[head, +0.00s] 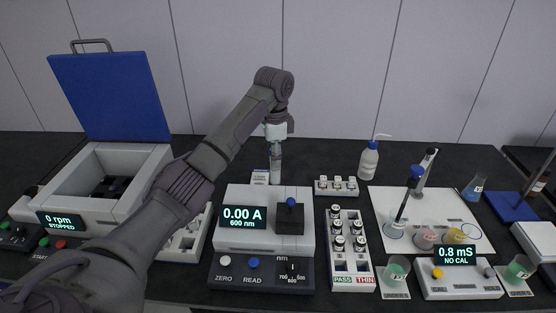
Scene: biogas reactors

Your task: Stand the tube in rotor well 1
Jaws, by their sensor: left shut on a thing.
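My left arm comes in from the lower left and crosses the view. My left gripper (277,138) points down and is shut on a clear tube (276,168), which hangs upright behind the photometer. The centrifuge (68,192) stands at the left with its blue lid (108,95) open, and its display reads 0 rpm, STOPPED. The dark rotor (112,187) shows inside the bowl, but its wells and their numbers are too small to make out. The gripper and tube are well to the right of the centrifuge. My right gripper is not in view.
The photometer (262,205) stands in front of the tube. A white rack (193,238) is partly hidden behind my left arm. A vial rack (351,262), a wash bottle (369,160) and a meter (458,280) are to the right. Some dark bench behind the photometer is clear.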

